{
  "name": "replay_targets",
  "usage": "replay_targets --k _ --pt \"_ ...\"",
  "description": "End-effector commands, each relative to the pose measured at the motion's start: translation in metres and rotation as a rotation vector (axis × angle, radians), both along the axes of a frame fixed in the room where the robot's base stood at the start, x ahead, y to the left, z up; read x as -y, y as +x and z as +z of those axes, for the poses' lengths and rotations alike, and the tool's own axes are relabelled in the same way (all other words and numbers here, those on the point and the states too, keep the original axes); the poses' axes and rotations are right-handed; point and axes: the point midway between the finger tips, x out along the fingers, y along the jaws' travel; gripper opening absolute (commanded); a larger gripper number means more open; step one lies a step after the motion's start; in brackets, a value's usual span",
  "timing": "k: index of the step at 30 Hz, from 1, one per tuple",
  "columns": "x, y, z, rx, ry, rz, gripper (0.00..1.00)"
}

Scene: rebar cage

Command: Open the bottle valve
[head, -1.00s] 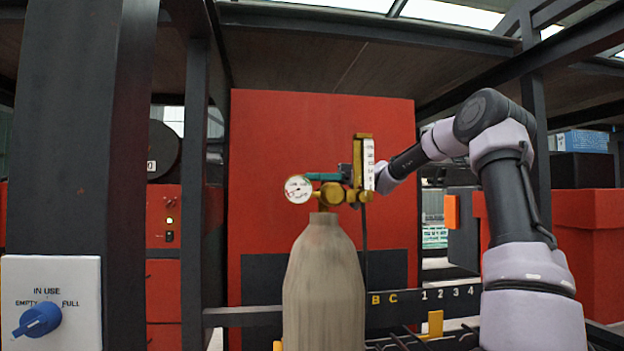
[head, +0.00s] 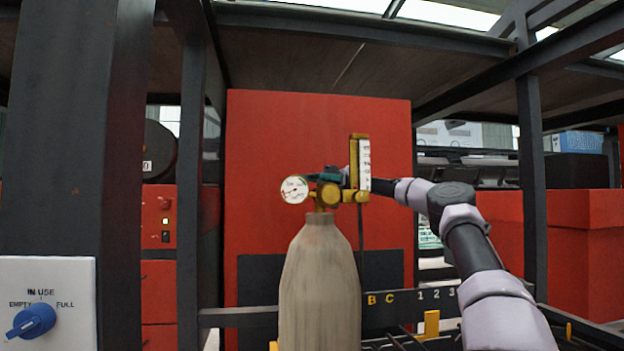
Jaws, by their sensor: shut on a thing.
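The grey-beige bottle (head: 320,285) stands upright in the middle of the head view. Brass valve fittings sit on its neck, with a round white gauge (head: 294,190) at the left and an upright yellow-framed flow scale (head: 360,163) at the right. The green valve handle (head: 318,178) is at the top of the fittings, slightly tilted and partly covered. My arm reaches in from the right behind the scale. My gripper (head: 335,174) is small and dark at the handle and appears shut on it; its fingertips are mostly hidden.
A red panel (head: 320,120) stands behind the bottle. A dark post (head: 75,130) at the left carries a white plate with a blue knob (head: 31,321). A rail with letters and numbers (head: 410,298) runs low behind the bottle. Red boxes (head: 585,240) stand at the right.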

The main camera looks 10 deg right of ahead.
Motion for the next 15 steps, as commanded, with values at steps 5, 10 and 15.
replay_targets --k 5,10,15 --pt "0.0023 -0.0009 0.0000 -0.001 0.005 0.076 0.28" --pt "0.0037 -0.0021 -0.0001 -0.002 0.004 0.129 0.28" --pt "0.0044 -0.0029 -0.0002 -0.001 0.002 0.160 0.28"
